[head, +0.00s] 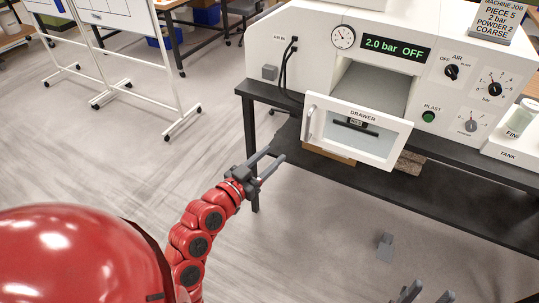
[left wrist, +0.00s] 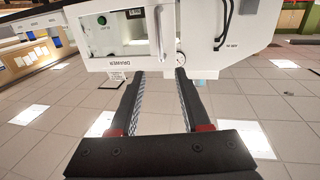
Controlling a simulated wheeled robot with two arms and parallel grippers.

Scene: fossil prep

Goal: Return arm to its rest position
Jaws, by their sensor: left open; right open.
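My left gripper (head: 270,160) is at the end of my red arm, open and empty, in free air in front of the machine, left of and below its drawer front. In the left wrist view its two dark fingers (left wrist: 158,92) stand wide apart with nothing between them. My right gripper (head: 427,291) shows only in part at the bottom edge of the head view, its fingers apart; nothing shows between them. The white blasting machine (head: 300,45) appears upside down in the left wrist view (left wrist: 205,55). Its drawer front (head: 357,130) stands out below an opening.
The machine stands on a black table (head: 460,195) with a lower shelf. Its display reads 2.0 bar OFF. A tank (head: 519,122) is at the right. A small grey object (head: 384,247) shows low in the picture. Whiteboards (head: 125,20) stand at back left. The floor on the left is clear.

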